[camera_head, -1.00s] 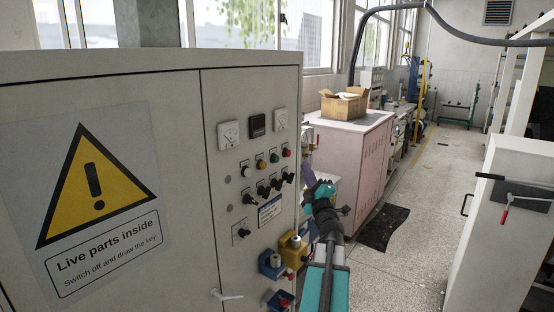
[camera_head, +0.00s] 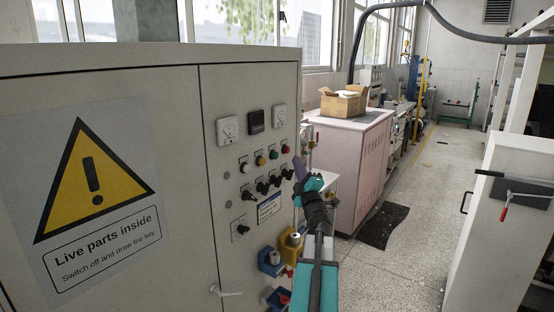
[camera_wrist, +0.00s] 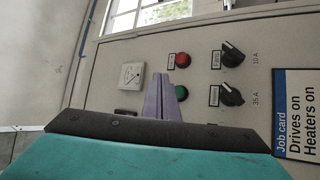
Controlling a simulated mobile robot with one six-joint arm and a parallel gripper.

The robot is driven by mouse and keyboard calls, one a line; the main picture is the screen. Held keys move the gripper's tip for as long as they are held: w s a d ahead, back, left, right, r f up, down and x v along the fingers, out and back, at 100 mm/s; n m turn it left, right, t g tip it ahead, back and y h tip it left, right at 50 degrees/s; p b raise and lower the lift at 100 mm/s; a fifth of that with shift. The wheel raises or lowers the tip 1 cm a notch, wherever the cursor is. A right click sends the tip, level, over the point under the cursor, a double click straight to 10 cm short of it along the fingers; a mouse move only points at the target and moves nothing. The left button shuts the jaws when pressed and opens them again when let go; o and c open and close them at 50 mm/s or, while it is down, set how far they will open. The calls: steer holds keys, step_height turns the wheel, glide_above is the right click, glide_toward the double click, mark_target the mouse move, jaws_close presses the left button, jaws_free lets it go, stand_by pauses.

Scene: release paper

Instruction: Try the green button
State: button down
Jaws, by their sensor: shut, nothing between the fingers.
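The green button (camera_head: 273,153) sits in the row of small round controls on the grey cabinet's panel, just left of the red button (camera_head: 285,150). In the wrist view the green button (camera_wrist: 181,92) lies just right of my fingertips, with the red button (camera_wrist: 183,60) above it. My gripper (camera_head: 298,165) has purple fingers, closed together and empty, in front of the panel's right edge. In the wrist view the fingers (camera_wrist: 161,96) point toward the panel; I cannot tell the remaining gap to it. No contact with the button is visible.
Black rotary knobs (camera_head: 262,187) sit below the buttons, and meters (camera_head: 228,130) above. Blue and yellow sockets (camera_head: 290,243) and a cabinet handle (camera_head: 225,292) protrude lower down. A pink cabinet (camera_head: 350,165) with a cardboard box (camera_head: 343,101) stands behind. The aisle floor at right is open.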

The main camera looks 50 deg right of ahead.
steer(key=shift+w+b, duration=1)
steer(key=shift+w, duration=1.6)
steer(key=shift+w+b, duration=0.7)
steer(key=shift+w, duration=0.2)
stand_by(1.2)
steer(key=shift+s, duration=0.15)
stand_by(0.3)
steer(key=shift+s+p, duration=0.3)
steer(key=shift+s, duration=0.45)
steer(key=s+p, duration=0.1)
steer(key=s, duration=0.4)
steer(key=shift+p, duration=0.35)
steer(key=shift+s, duration=0.15)
stand_by(0.9)
